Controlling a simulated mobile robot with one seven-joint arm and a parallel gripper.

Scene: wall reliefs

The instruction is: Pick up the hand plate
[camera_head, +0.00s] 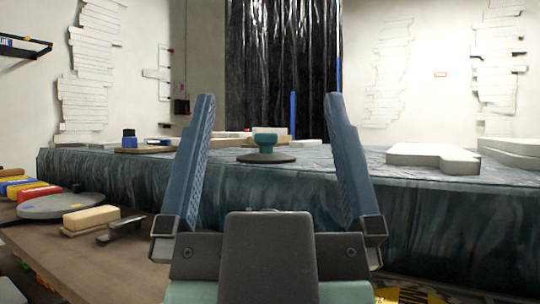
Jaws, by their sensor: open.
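What looks like the hand plate (266,157) is a dark round disc with a teal knob on top. It lies on the large table (430,218) covered in dark, shiny sheeting, set in from the near edge. My gripper (270,108) is in the foreground with its two blue-grey fingers spread wide and pointing forward and up. The plate shows in the gap between the fingers, farther off and not touched. Nothing is between the fingers at their own distance.
A wooden bench (120,262) at left holds a grey round disc (62,206), a yellow block (91,217) and a metal tool (121,229). White slabs (434,157) lie on the covered table at right. Black sheeting (283,65) hangs behind.

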